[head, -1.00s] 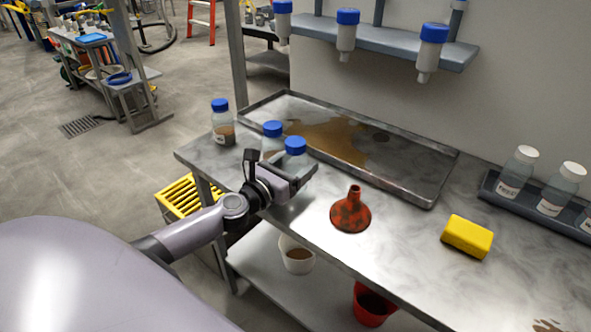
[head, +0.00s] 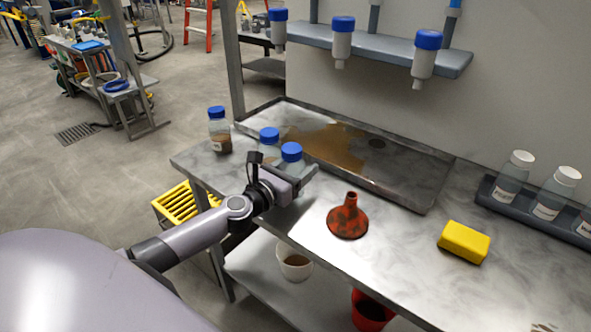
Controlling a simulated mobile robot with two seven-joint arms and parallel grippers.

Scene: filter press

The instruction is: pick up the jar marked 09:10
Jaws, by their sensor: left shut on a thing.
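Three blue-capped jars stand near the left end of the steel bench. The leftmost jar (head: 220,140) holds brown sediment. The middle jar (head: 269,140) is partly hidden behind the nearest jar (head: 291,157). My left gripper (head: 302,182) is shut on the nearest jar, low on its body, and hides its lower part and any label. That jar is upright; whether its base touches the bench cannot be told. No time mark can be read on any jar, so I cannot tell which is 09:10. My right gripper is not in view.
A stained metal tray (head: 415,190) lies behind the jars. A red funnel (head: 348,220) and a yellow sponge (head: 464,242) lie to the right. White-capped bottles (head: 512,178) stand in a rack at far right. Blue-capped bottles (head: 342,40) hang inverted from the shelf above.

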